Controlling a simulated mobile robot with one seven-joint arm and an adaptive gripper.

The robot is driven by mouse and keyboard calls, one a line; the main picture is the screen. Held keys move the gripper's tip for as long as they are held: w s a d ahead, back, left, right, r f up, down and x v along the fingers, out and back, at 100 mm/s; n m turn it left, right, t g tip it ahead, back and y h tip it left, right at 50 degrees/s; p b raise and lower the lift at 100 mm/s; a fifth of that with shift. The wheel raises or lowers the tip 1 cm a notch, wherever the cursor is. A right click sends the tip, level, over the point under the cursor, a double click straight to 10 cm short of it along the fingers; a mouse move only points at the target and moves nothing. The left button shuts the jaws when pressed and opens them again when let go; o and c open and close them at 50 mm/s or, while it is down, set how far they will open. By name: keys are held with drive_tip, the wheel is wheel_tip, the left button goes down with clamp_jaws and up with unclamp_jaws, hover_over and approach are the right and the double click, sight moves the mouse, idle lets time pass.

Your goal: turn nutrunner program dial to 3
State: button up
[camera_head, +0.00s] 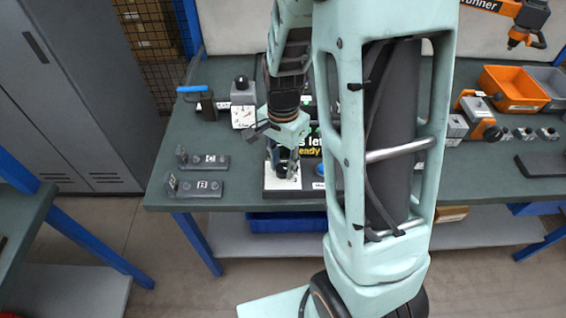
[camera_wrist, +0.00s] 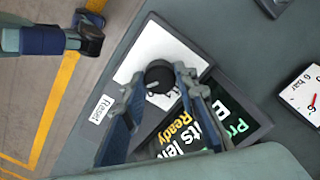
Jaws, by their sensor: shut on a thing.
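The program dial (camera_wrist: 157,74) is a round black knob with a light pointer mark, on a white plate (camera_wrist: 150,50) of the nutrunner controller. My gripper (camera_wrist: 160,82) has its two fingers on either side of the knob, shut on it. The numbers around the dial are mostly covered, so I cannot read the setting. Beside the plate is a dark screen (camera_wrist: 228,108) with "Ready" in yellow and other partly hidden green and white text. In the head view my gripper (camera_head: 284,163) reaches down over the white plate (camera_head: 281,184) at the bench's front edge.
A pressure gauge (camera_wrist: 312,98) stands near the controller, and in the head view it is left of my arm (camera_head: 243,117). Two grey fixtures (camera_head: 203,161) lie on the left bench top. An orange bin (camera_head: 514,88) is at the right. A "Reset" label (camera_wrist: 102,108) is beside the plate.

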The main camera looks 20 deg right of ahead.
sight(283, 167)
idle(0.5)
drive_tip(key=o, duration=1.2)
drive_tip(key=shift+c, duration=0.2)
wheel_tip(283, 167, up, 12)
